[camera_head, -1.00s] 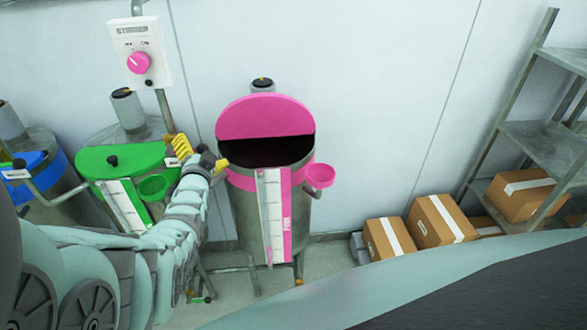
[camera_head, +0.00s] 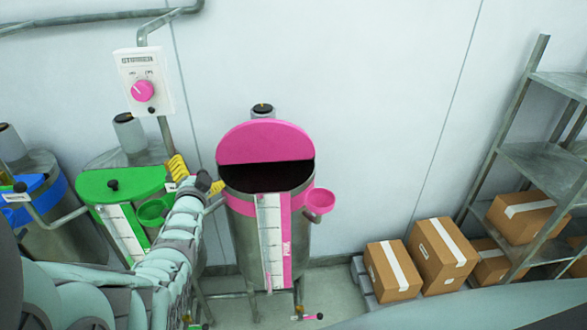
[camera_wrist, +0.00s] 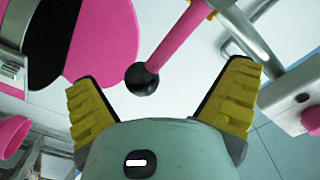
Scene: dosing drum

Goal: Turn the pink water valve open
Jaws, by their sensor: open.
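In the wrist view, a pink lever (camera_wrist: 181,38) with a black ball end (camera_wrist: 142,79) reaches down from a pipe at the top. The ball is between the fingertips of my gripper (camera_wrist: 160,88), apparently apart from both yellow fingers. My gripper is open and empty. In the head view, my gripper (camera_head: 196,178) is between the green-lidded drum and the pink drum (camera_head: 240,215). The lever cannot be made out there. A small pink-handled fitting (camera_head: 309,317) shows low beneath the pink drum. I cannot tell which pink handle is the water valve.
The pink drum's half lid (camera_head: 265,143) stands raised above a dark opening. A wall box with a pink knob (camera_head: 143,91) is at upper left. The green-lidded drum (camera_head: 120,181) is on the left. Cardboard boxes (camera_head: 441,256) and a metal shelf (camera_head: 545,155) are right.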

